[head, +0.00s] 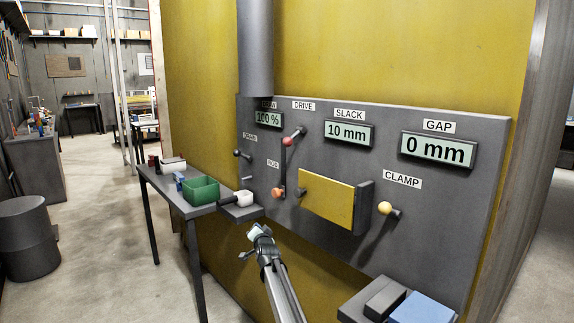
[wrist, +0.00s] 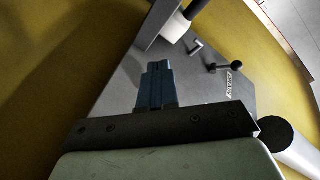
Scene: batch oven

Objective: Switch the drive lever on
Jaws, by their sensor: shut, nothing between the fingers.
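The DRIVE label (head: 303,105) is on the grey panel (head: 440,220). Below it a lever with a red knob (head: 288,141) angles down to the left from its pivot. A dark upright bar runs from near that knob down to an orange knob (head: 277,193). My gripper (head: 254,235) is low in front of the panel, below and left of both knobs and apart from them. In the wrist view its fingers (wrist: 157,85) are shut together and empty. The red knob does not show in the wrist view.
A small black-knobbed lever (head: 237,153) is at the panel's left; a similar one (wrist: 238,65) shows in the wrist view. A yellow plate (head: 326,200) and the CLAMP lever's pale knob (head: 385,208) are to the right.

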